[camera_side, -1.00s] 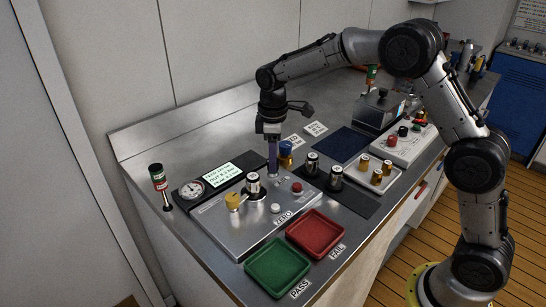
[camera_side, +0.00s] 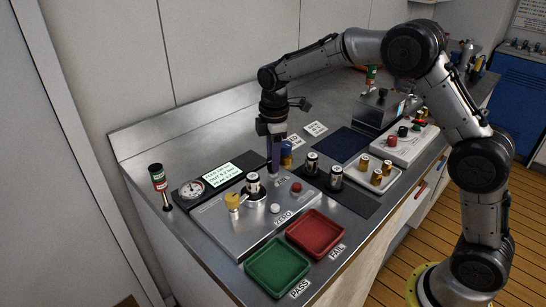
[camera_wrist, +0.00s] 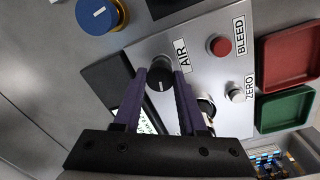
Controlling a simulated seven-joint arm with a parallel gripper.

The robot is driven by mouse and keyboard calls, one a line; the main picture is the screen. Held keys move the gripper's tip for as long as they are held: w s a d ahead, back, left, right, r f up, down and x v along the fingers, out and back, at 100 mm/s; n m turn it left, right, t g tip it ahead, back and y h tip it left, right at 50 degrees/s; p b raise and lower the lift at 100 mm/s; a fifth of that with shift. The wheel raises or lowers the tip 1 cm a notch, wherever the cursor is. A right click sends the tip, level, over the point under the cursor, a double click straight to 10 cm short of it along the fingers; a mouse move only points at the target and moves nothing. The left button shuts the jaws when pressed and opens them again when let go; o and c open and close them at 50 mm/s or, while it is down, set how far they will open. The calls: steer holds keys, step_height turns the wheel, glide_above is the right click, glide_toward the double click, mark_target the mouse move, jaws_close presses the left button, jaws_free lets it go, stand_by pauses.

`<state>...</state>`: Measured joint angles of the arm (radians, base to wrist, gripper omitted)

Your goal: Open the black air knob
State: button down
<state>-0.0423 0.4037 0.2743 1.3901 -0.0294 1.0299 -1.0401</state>
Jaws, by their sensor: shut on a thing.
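The black air knob (camera_wrist: 159,84) sits on the silver panel next to the AIR label (camera_wrist: 182,55), with a white mark on its top. My gripper (camera_wrist: 162,73) has its purple fingers on either side of the knob and is shut on it. In the side view my gripper (camera_side: 274,170) points straight down at the panel's back edge, and its fingers hide the knob.
The red BLEED button (camera_side: 297,188) and the ZERO button (camera_side: 275,208) are close by on the panel (camera_side: 250,230). A blue-topped part (camera_side: 287,160) stands just behind my fingers. Green (camera_side: 278,267) and red (camera_side: 315,232) trays lie in front.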

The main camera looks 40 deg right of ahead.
steer(key=shift+r, duration=0.1)
steer(key=shift+c, duration=2.4)
jaws_free()
step_height(320, 180, up, 14)
steer(key=shift+s+a, duration=0.2)
steer(key=shift+s, duration=0.1)
